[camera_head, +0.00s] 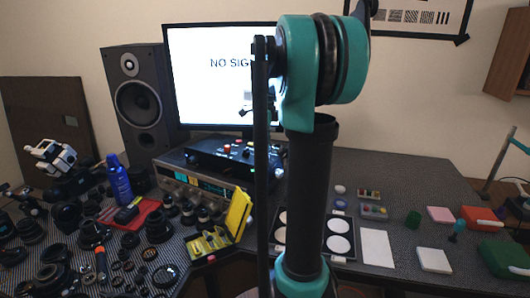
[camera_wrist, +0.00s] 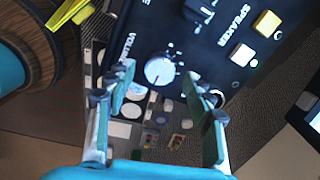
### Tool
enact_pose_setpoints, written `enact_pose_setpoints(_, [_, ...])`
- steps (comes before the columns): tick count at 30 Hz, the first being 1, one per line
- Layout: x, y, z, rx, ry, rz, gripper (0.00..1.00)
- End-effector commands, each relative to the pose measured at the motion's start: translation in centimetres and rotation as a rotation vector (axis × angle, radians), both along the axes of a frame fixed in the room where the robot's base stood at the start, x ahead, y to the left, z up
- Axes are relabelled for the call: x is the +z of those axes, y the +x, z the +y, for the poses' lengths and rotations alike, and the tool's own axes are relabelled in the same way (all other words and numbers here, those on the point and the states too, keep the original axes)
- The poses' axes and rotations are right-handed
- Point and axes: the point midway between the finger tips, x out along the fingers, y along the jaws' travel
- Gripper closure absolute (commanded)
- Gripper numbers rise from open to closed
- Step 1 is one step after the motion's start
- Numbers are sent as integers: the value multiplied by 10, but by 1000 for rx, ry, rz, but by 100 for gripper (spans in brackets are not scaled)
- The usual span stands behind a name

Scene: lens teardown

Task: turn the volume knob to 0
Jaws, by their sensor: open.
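The volume knob (camera_wrist: 160,71) is a pale round dial on a black panel in the wrist view, with white scale marks around it and a partly hidden "VOLUME" label beside it. Its setting is too small to read. My gripper (camera_wrist: 163,88) is open, its two fingers spread to the left and right of the knob, with nothing held. The knob appears between the fingertips; I cannot tell how far beyond them it is. In the head view the black control box (camera_head: 222,160) stands below the monitor. My arm covers its right part, and the knob cannot be made out there.
The panel also bears a white button (camera_wrist: 242,55) and a yellow button (camera_wrist: 267,23) near the "SPEAKER" label. The monitor (camera_head: 215,75) stands behind the box and a speaker (camera_head: 140,100) to its left. Lens parts crowd the bench's left; a yellow case (camera_head: 238,213) stands in front.

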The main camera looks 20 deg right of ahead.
Motion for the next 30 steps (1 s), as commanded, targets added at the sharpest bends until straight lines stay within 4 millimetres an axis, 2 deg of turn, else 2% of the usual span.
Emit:
enact_pose_setpoints(6, [-14, 0, 0, 0, 0, 0, 47])
enact_pose_setpoints(14, [-15, 0, 0, 0, 0, 0, 47])
enact_pose_setpoints(26, [-15, 0, 0, 0, 0, 0, 96])
enact_pose_setpoints(30, [-15, 0, 0, 4, 0, 0, 97])
